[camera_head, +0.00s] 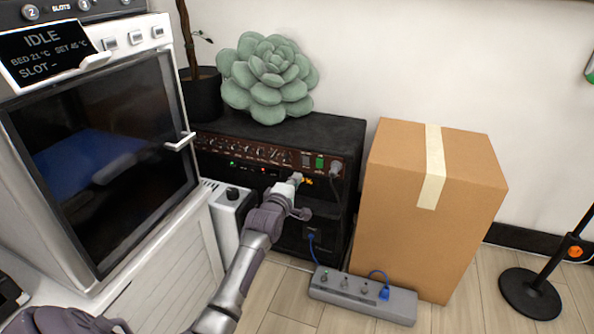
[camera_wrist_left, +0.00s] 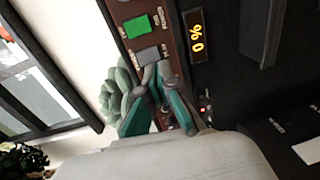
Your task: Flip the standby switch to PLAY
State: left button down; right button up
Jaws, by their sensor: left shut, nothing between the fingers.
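The black amplifier (camera_head: 345,130) stands against the wall with a brown control panel on its front. A grey rocker switch (camera_wrist_left: 147,55) sits beside a lit green switch (camera_wrist_left: 137,27) labelled POWER; the grey one's label is too small to read surely. In the head view the green switch (camera_head: 320,161) is at the panel's right end, with the grey switch (camera_head: 306,159) left of it. My left gripper (camera_head: 297,179) is shut and empty, just below the grey switch. In the wrist view its fingertips (camera_wrist_left: 158,70) are close to that switch; contact cannot be told. My right gripper is out of view.
An orange display (camera_wrist_left: 197,37) reads 0 %. A cardboard box (camera_head: 430,210) stands close right of the amplifier. A power strip (camera_head: 362,297) lies on the floor in front. A white oven-like machine (camera_head: 185,215) is at left. A succulent cushion (camera_head: 265,80) sits on top.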

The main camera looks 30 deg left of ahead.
pick_arm(q)
jog(key=f+p+v, duration=0.1)
jog(key=p+v, duration=0.2)
jog(key=v, duration=0.4)
jog(key=shift+s+f, duration=0.35)
jog(key=shift+f, duration=0.05)
jog(key=shift+d, duration=0.2)
